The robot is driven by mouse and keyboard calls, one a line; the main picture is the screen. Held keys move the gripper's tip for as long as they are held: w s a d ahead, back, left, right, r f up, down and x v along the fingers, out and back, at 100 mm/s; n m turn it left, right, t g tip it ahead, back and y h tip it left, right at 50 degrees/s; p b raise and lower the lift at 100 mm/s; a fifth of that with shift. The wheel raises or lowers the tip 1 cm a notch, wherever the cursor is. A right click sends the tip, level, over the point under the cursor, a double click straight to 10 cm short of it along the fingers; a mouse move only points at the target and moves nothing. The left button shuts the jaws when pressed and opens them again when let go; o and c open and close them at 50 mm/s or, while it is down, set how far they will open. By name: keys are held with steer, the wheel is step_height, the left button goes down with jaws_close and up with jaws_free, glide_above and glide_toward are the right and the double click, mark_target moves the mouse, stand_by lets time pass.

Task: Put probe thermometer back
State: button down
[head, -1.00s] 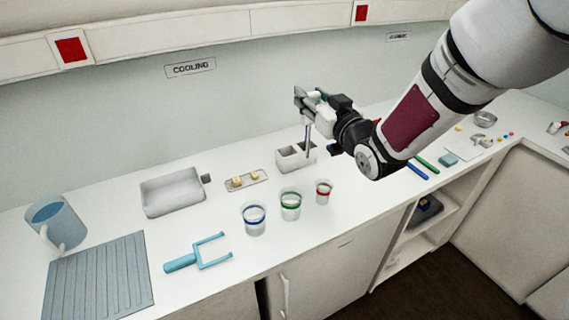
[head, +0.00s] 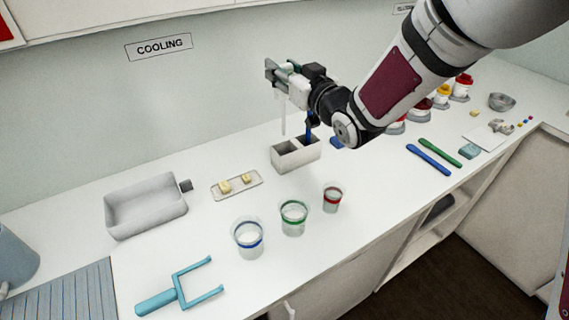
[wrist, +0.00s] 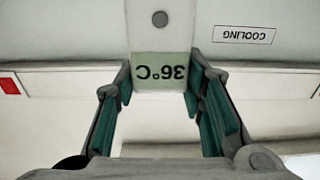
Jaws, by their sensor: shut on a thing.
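The probe thermometer shows in the wrist view (wrist: 160,72) as a pale body with an upside-down "36°C" display between my fingers. My gripper (head: 284,78) is shut on it, above the counter. In the head view its thin pale probe (head: 283,118) hangs down nearly upright. The probe's lower end appears above the left part of a pale two-compartment holder (head: 285,160), apart from it. A dark blue upright piece (head: 309,130) shows at the holder's right compartment, partly hidden by my wrist.
A grey tray (head: 146,208), a small dish with yellowish pieces (head: 236,185) and three banded cups (head: 293,217) stand around the holder. A blue forked tool (head: 180,287) lies in front. Blue and green sticks (head: 428,158) lie right. Counter between is clear.

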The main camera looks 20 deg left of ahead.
mark_target(284, 103)
step_height(284, 103, down, 13)
steer(key=w+b, duration=0.1)
steer(key=w, duration=0.2)
steer(key=shift+a+b, duration=0.3)
steer(key=shift+f, duration=0.1)
steer(key=shift+f, duration=0.15)
steer(key=c, duration=1)
jaws_free()
steer(key=shift+c, duration=0.2)
